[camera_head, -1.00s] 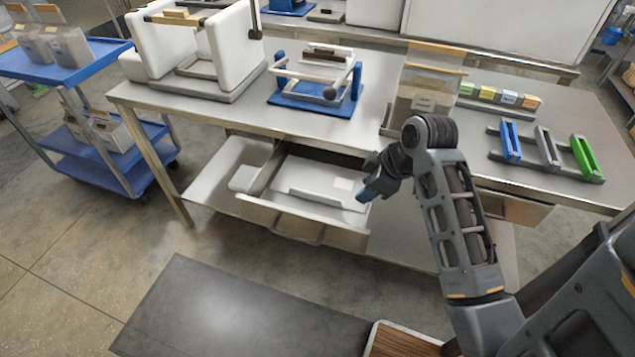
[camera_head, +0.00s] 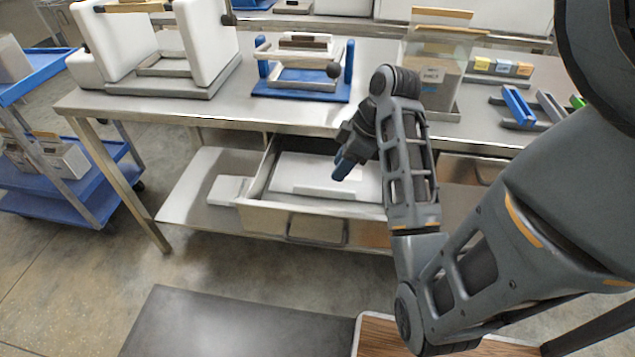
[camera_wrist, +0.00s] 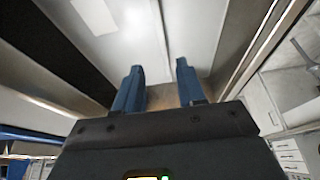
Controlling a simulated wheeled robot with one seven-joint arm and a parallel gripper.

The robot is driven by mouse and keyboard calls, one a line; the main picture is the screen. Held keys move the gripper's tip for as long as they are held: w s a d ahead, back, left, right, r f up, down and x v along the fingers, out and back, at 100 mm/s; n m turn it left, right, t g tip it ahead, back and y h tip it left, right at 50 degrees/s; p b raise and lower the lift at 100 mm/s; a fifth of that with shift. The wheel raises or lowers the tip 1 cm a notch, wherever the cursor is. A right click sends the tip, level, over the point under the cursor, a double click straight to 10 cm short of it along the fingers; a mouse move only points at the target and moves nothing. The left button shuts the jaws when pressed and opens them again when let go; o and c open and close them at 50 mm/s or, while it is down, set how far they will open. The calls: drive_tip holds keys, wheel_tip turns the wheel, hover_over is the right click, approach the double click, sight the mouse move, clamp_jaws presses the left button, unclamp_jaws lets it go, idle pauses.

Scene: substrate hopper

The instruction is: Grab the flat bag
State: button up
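A flat white bag (camera_head: 310,173) lies in the open drawer (camera_head: 268,216) under the workbench. My gripper (camera_head: 342,170) is above the bag's right part and hides some of it, pointing down and left. In the wrist view, the gripper (camera_wrist: 158,85) has its two blue fingers apart with nothing between them. A white flat surface with a paler patch, seemingly the bag (camera_wrist: 125,40), shows beyond the fingertips. I cannot tell how much height separates the fingers from it.
The workbench (camera_head: 215,112) overhangs the drawer's back. A blue-based press (camera_head: 300,88), a bag stand (camera_head: 432,75) and a white machine (camera_head: 205,45) stand on it. A blue cart (camera_head: 65,190) is at left.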

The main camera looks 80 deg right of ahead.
sight(327, 189)
drive_tip(key=x, duration=0.7)
drive_tip(key=shift+s+a+f, duration=0.1)
drive_tip(key=shift+a+f, duration=0.15)
drive_tip(key=shift+f, duration=0.15)
clamp_jaws()
